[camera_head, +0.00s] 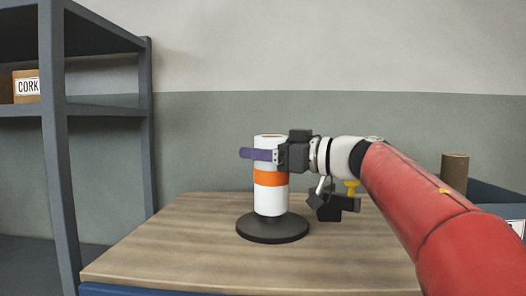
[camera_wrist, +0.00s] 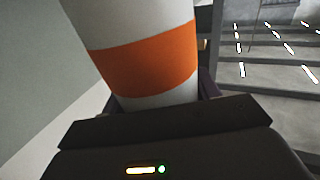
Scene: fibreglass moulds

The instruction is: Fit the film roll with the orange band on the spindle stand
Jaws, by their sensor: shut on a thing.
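The white film roll with the orange band (camera_head: 271,190) stands upright over the dark round base of the spindle stand (camera_head: 273,229) on the wooden table. The roll's lower end appears at or very close to the base; I cannot tell whether it touches. The spindle itself is hidden, apparently by the roll. My gripper (camera_head: 262,155) is shut on the roll above its orange band, coming from the right, with a purple finger across the roll's front. In the wrist view the roll (camera_wrist: 145,60) fills the upper middle, its orange band between two white parts.
The wooden table top (camera_head: 180,240) is clear left of the stand. A brown cardboard tube (camera_head: 454,172) rises from a dark blue bin (camera_head: 490,195) at the right, beyond my arm.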

